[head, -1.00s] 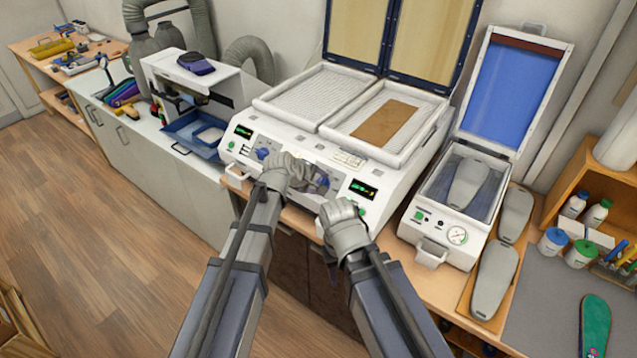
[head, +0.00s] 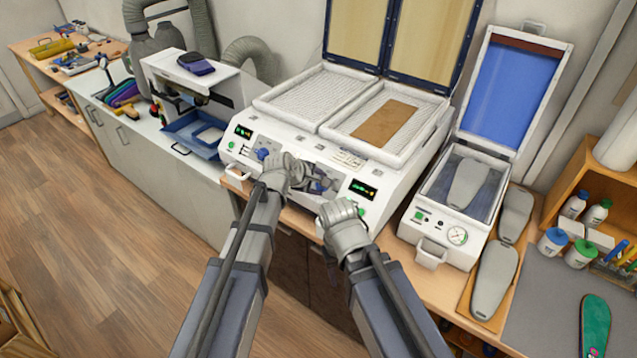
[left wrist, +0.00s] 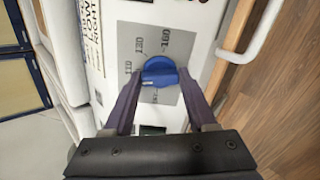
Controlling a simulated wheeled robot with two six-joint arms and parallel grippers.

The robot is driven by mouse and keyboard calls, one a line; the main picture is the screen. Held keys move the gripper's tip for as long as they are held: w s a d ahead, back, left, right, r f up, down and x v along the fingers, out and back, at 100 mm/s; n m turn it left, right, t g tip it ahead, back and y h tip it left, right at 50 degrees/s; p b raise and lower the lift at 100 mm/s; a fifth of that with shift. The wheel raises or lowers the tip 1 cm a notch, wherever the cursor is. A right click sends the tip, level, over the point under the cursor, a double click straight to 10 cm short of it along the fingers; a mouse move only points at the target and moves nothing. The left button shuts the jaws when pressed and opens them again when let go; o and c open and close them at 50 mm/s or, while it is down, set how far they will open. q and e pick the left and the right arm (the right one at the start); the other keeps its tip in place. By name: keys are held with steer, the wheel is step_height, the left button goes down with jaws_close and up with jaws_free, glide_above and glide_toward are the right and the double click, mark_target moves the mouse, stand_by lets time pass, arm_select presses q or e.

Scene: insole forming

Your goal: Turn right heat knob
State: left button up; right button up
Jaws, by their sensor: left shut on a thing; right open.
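The right heat knob (left wrist: 159,72) is blue and sits on a grey dial plate with printed numbers on the white heater's front panel. My left gripper (left wrist: 160,82) is shut on this knob, with a dark finger on either side of it in the left wrist view. In the head view the left gripper (head: 317,182) is at the panel and its fingers partly hide the knob. My right gripper (head: 340,212) is open and empty, low in front of the panel's right part. Its fingertips are hard to make out.
A second blue knob (head: 262,153) is on the panel's left part. A lit display (head: 362,189) is right of the held knob. A brown sheet (head: 384,121) lies on the right heating bed. A vacuum press (head: 448,215) stands to the right.

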arm_select(q)
steer(key=n, duration=1.1)
steer(key=shift+n, duration=2)
steer(key=o, duration=1.4)
steer(key=shift+c, duration=0.2)
steer(key=shift+r, duration=0.1)
steer(key=p+v, duration=0.5)
steer(key=v, duration=0.2)
steer(key=shift+s+a+r+p, duration=0.15)
steer(key=shift+s+r+p, duration=0.05)
steer(key=shift+p, duration=0.2)
